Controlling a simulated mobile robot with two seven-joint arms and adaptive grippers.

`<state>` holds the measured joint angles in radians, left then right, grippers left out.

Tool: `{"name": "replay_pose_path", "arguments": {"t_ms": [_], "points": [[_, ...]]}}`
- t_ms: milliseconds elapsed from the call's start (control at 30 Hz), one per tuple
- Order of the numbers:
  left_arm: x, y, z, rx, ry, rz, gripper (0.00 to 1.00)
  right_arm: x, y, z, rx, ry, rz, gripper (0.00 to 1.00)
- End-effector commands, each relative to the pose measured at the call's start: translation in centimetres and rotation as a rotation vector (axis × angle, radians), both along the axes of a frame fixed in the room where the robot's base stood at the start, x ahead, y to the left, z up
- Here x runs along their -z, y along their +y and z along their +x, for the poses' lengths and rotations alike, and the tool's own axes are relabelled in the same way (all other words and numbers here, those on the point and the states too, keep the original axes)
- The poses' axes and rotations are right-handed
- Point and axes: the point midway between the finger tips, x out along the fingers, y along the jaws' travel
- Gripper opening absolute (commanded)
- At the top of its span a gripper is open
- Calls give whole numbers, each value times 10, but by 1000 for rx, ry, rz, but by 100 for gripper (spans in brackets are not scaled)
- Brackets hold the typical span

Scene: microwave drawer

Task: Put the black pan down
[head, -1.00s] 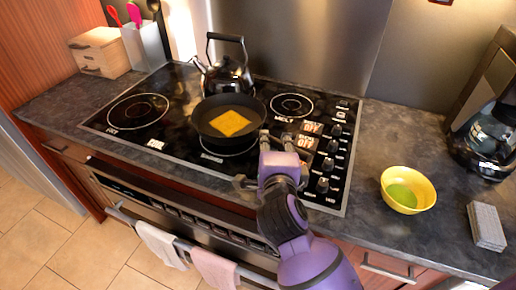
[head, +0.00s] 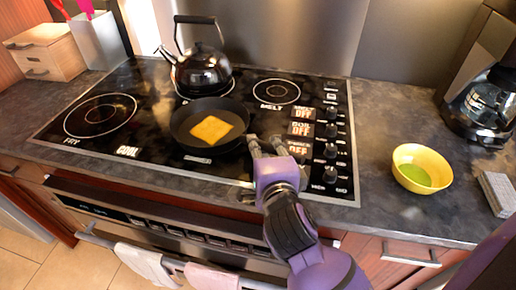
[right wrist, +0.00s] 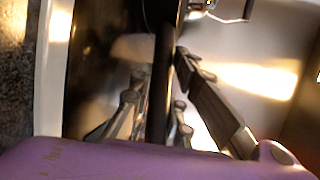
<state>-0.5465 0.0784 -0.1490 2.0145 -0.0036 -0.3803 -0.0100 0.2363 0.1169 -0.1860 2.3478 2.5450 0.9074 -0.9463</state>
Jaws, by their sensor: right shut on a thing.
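The black pan (head: 183,120) is over the front middle part of the cooktop (head: 75,140). It looks level, with a square yellow-orange slice (head: 211,129) lying in it. I cannot tell from this angle whether its base touches the glass. My right gripper (head: 264,146) is at the pan's right side, where the handle is mostly hidden. In the right wrist view, the fingers (right wrist: 160,100) are closed around the dark handle (right wrist: 163,65). My left gripper is out of view.
A dark kettle (head: 202,68) stands close behind the pan. The left burner (head: 99,115) and back right burner (head: 276,91) are bare. Control knobs (head: 331,130) line the cooktop's right side. A yellow bowl (head: 421,169) and a coffee maker (head: 480,105) are on the counter at right.

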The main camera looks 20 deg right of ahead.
Motion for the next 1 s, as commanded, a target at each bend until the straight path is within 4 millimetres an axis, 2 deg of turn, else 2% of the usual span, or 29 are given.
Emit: {"name": "replay_pose_path", "arguments": {"t_ms": [67,300,333,500,833,1000], "points": [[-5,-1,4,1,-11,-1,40,-6,0,1,-1,-11,1,0],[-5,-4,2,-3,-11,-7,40,-3,0,1,-1,-10,1,0],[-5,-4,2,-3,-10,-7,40,0,0,0,1,-3,-1,19],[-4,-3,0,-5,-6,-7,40,0,0,1,1,-2,0,38],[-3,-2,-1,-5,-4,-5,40,-4,0,0,2,-3,1,38],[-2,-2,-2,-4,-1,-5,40,-6,4,-22,1,0,-1,38]]}}
